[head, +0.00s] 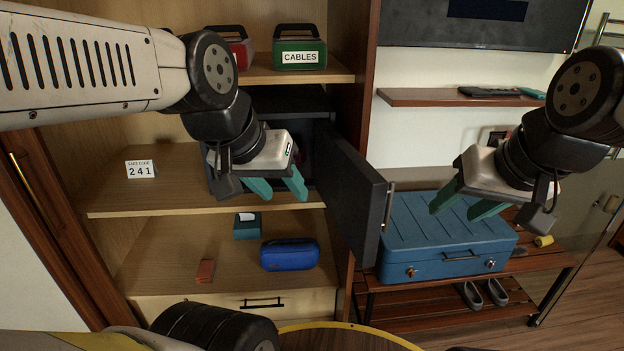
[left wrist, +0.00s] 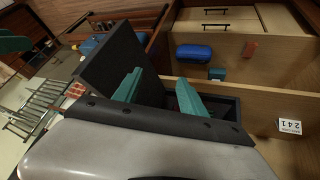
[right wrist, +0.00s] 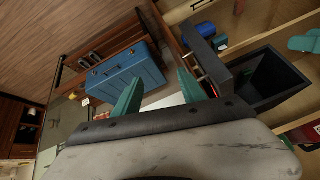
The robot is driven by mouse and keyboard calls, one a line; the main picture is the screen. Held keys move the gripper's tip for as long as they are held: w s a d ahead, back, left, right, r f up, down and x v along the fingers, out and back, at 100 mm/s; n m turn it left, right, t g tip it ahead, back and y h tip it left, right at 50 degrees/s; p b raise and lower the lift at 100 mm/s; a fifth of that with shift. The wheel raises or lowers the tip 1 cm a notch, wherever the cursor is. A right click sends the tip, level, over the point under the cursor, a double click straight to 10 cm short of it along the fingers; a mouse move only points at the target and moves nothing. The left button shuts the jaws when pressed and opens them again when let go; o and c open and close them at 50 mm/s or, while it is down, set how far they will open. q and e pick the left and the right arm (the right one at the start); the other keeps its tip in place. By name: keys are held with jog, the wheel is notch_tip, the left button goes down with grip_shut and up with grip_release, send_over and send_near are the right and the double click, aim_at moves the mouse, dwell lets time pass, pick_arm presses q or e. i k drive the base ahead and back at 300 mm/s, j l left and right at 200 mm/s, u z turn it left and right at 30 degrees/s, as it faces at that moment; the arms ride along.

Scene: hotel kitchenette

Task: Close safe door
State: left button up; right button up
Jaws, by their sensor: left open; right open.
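The safe is a dark box on the middle shelf, and its door (head: 352,197) stands open, swung out toward me past the shelf edge. In the head view my left arm hides much of the safe's body; its open dark inside (right wrist: 262,77) shows in the right wrist view. My left gripper (head: 279,190) is open and empty in front of the safe's opening, left of the door. The door also shows in the left wrist view (left wrist: 113,62). My right gripper (head: 459,205) is open and empty to the right of the door, above the blue case, apart from both.
A blue case (head: 445,238) lies on a slatted wooden bench (head: 540,262) right of the door. A code card (head: 140,169) stands left of the safe. A blue pouch (head: 290,254) and teal box (head: 247,231) sit on the shelf below. A round table (head: 345,338) is near me.

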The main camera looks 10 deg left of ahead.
aim_at(354, 194)
jog(key=k+j+u, duration=0.1)
jog(key=k+u, duration=0.2)
jog(key=k, duration=0.35)
jog(key=l+u, duration=0.2)
jog(key=u, duration=0.2)
jog(key=l+u, duration=0.2)
jog(key=u, duration=0.25)
jog(key=l+u, duration=0.25)
jog(key=u, duration=0.15)
jog(key=l, duration=0.65)
jog(key=i+l, duration=0.15)
jog(key=l, duration=1.1)
jog(key=k+j+z, duration=0.35)
jog(key=j, duration=0.25)
jog(key=i+z, duration=0.05)
